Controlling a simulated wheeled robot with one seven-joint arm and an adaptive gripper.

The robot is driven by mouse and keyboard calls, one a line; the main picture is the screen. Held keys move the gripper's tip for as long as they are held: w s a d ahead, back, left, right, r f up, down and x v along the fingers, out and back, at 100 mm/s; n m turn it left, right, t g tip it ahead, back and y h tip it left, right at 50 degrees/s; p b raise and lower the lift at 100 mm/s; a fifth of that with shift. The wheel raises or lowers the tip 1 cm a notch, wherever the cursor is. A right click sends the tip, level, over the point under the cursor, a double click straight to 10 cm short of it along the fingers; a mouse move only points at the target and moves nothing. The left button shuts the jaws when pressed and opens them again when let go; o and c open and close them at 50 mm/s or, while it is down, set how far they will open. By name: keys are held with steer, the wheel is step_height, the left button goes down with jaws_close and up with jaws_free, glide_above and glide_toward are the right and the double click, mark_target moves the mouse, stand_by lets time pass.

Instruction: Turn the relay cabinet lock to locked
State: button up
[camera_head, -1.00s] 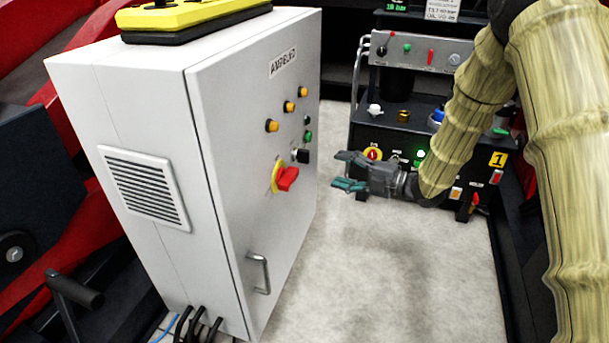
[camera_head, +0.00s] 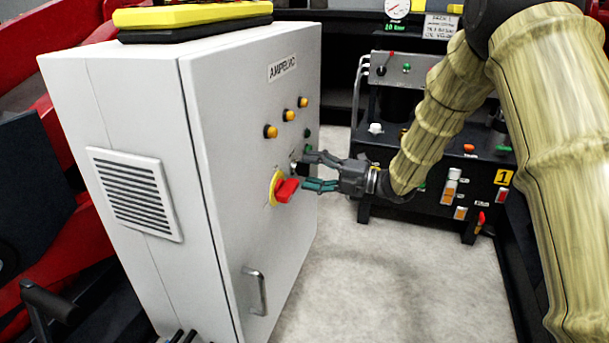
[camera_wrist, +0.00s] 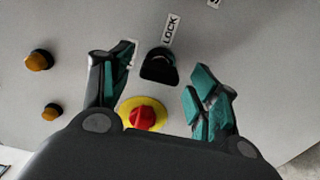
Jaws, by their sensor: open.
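The relay cabinet (camera_head: 240,215) is a white box with controls on its door, at the left of the head view. Its lock (camera_wrist: 158,68) is a black knob under a LOCK label (camera_wrist: 171,29) in the wrist view. My gripper (camera_head: 312,172) is open and close to the door, with its teal fingers pointing at it. In the wrist view my gripper (camera_wrist: 164,85) has one finger on each side of the lock, with gaps between. I cannot tell how far the fingertips are from the door. The fingers partly cover the lock in the head view.
A red knob on a yellow plate (camera_head: 284,190) sits close to the lock; it also shows between the fingers' bases (camera_wrist: 142,118). Amber buttons (camera_head: 289,115) and a door handle (camera_head: 256,290) are on the same door. A black control stand (camera_head: 440,190) stands behind my gripper.

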steer(key=shift+x, duration=1.15)
steer(key=c, duration=1)
